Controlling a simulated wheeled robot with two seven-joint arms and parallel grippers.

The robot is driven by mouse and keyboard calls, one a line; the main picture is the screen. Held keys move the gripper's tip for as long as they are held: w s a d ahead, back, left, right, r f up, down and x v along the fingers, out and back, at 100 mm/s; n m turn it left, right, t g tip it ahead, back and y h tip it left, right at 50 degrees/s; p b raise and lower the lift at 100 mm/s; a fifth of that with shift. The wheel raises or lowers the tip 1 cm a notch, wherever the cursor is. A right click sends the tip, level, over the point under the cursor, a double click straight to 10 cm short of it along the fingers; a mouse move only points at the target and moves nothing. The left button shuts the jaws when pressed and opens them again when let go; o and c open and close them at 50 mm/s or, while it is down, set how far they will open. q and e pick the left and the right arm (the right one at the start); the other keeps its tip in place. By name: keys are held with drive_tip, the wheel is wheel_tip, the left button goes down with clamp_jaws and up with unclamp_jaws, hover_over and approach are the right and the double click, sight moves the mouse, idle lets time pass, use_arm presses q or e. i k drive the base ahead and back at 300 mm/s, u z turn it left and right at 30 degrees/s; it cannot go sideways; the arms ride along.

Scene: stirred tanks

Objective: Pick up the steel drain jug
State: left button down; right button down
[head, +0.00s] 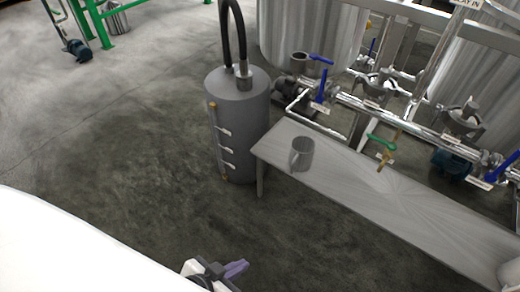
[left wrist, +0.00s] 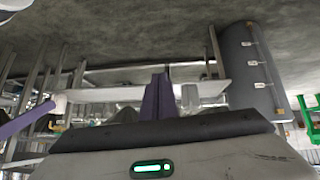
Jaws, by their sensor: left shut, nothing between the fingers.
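The steel drain jug (head: 304,152) is a grey, handled mug shape. It stands upright near the left end of the steel bench (head: 350,188). In the left wrist view, which is upside down, a grey shape that looks like the jug (left wrist: 190,98) shows just right of the fingers. My left gripper (head: 235,269) is at the bottom edge of the head view, well short of the bench and apart from the jug. Its purple fingers (left wrist: 160,97) are together and empty. A purple piece at the left of the wrist view may be my right gripper (left wrist: 20,124); its state is unclear.
A grey cylinder (head: 242,122) with hoses stands at the bench's left end. Pipes with blue-handled valves (head: 320,92) and a green-handled tap (head: 381,144) run behind and above the bench. Large tanks (head: 315,35) stand behind. Floor before the bench is clear.

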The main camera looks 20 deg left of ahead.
sight(302, 148)
drive_tip(key=i, duration=1.1)
drive_tip(key=u, duration=0.6)
